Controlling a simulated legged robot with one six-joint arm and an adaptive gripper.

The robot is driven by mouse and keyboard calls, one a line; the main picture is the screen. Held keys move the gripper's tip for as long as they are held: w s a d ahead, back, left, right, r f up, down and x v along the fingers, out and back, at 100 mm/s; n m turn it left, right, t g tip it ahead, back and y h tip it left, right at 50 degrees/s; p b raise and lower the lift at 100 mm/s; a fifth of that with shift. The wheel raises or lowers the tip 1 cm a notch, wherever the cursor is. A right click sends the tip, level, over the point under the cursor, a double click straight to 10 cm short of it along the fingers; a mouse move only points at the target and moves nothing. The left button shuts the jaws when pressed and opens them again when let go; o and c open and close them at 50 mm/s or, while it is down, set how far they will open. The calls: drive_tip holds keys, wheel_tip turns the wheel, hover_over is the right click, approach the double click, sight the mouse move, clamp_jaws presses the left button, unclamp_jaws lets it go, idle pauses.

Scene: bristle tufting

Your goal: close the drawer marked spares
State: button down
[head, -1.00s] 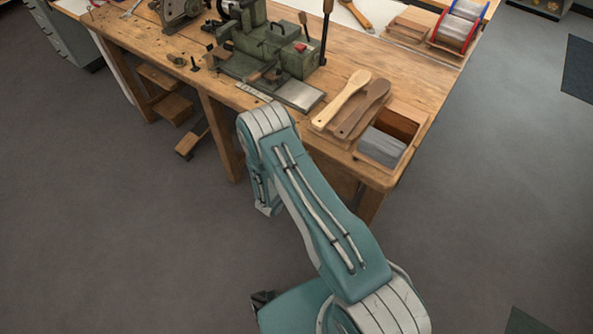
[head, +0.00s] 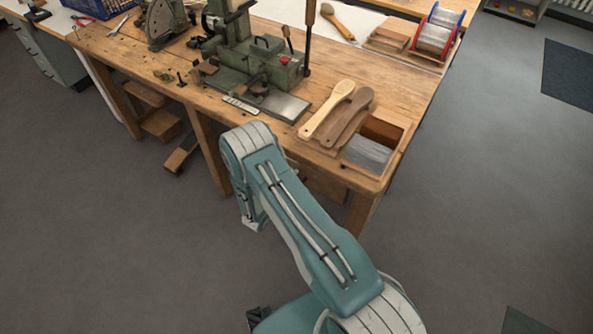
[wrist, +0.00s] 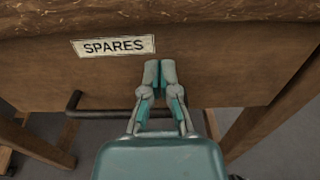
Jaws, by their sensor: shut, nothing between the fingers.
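The drawer marked spares shows its wooden front (wrist: 220,70) in the wrist view, under the bench top's edge. Its paper label (wrist: 113,46) reads SPARES, and a dark bar handle (wrist: 95,113) runs below it, partly hidden behind my gripper. My gripper (wrist: 160,66) is shut and empty, its fingertips at the drawer front just right of the label; I cannot tell whether they touch it. How far the drawer stands out is not clear. In the head view my arm hides the gripper and most of the drawer front.
The wooden workbench (head: 400,85) carries a green machine (head: 255,60), two wooden brush backs (head: 335,112), a box of grey bristle (head: 368,152) at the near right corner and wire spools (head: 438,30). Bench legs (head: 212,150) stand near my arm.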

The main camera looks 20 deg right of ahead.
drive_tip(key=v, duration=1.1)
drive_tip(key=shift+a, duration=0.25)
drive_tip(key=s+d+r+m+g+y, duration=0.1)
drive_tip(key=s+d+r+m+g, duration=0.1)
drive_tip(key=r+m+g, duration=0.45)
drive_tip(key=s+d+r+m+g+y, duration=0.1)
drive_tip(key=s+d+r+m, duration=0.15)
drive_tip(key=r, duration=0.75)
drive_tip(key=s+d+r+m+g+y, duration=0.1)
drive_tip(key=s+d+r+m+g, duration=0.15)
drive_tip(key=r+m+g, duration=0.4)
drive_tip(key=s+a+r+m+t+y, duration=0.2)
drive_tip(key=s+r+m+t+y, duration=0.2)
drive_tip(key=s+r, duration=0.4)
drive_tip(key=s+a+r+m+t+y, duration=0.2)
drive_tip(key=s+r+m+t+y, duration=0.3)
drive_tip(key=s+r+y, duration=0.2)
wheel_tip(320, 180, up, 3)
drive_tip(key=shift+s+a+f+m+y, duration=0.15)
drive_tip(key=shift+s+a+m+y, duration=0.2)
drive_tip(key=shift+s, duration=0.1)
